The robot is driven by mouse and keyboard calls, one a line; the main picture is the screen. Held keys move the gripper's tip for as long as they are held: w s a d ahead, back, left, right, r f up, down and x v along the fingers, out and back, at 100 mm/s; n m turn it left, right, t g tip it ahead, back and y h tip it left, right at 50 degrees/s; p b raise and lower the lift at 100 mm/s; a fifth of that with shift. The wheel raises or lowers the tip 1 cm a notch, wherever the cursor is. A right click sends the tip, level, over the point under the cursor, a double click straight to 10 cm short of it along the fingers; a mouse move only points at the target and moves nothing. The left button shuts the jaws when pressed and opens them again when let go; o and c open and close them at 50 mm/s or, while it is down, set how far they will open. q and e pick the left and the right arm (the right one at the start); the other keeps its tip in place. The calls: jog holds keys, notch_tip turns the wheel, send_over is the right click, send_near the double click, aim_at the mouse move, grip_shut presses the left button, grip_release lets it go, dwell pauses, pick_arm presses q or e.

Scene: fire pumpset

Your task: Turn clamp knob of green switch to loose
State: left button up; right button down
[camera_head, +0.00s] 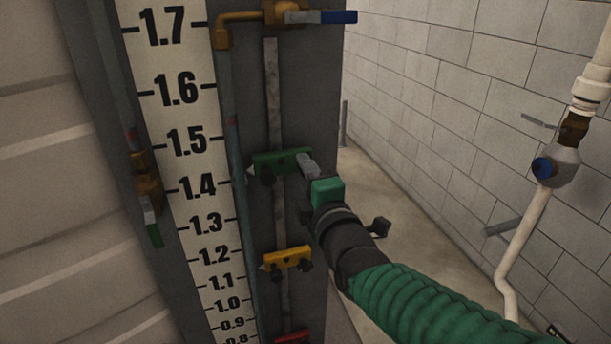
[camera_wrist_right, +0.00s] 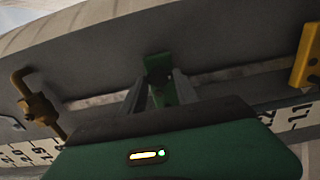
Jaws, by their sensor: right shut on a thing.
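The green switch (camera_head: 272,162) is a small green block on the vertical grey rail, beside the 1.5 mark of the scale. A dark knob (camera_head: 267,178) shows under its left part. My right gripper (camera_head: 305,162) reaches in from the lower right and is shut at the right end of the green switch. The clamp knob between its fingers is hidden by them. In the right wrist view the green switch (camera_wrist_right: 158,66) shows between the two grey fingers. My left gripper is not in view.
A yellow switch (camera_head: 288,258) and a red switch (camera_head: 292,337) sit lower on the rail. A brass valve with a blue handle (camera_head: 338,17) is above. The white number scale (camera_head: 178,90) stands left. A white pipe (camera_head: 530,230) runs along the block wall at right.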

jog(key=shift+r, duration=0.2)
jog(key=c, duration=1.3)
grip_release()
jog(key=o, duration=0.4)
jog(key=shift+w+f, duration=0.2)
jog(key=shift+w, duration=0.15)
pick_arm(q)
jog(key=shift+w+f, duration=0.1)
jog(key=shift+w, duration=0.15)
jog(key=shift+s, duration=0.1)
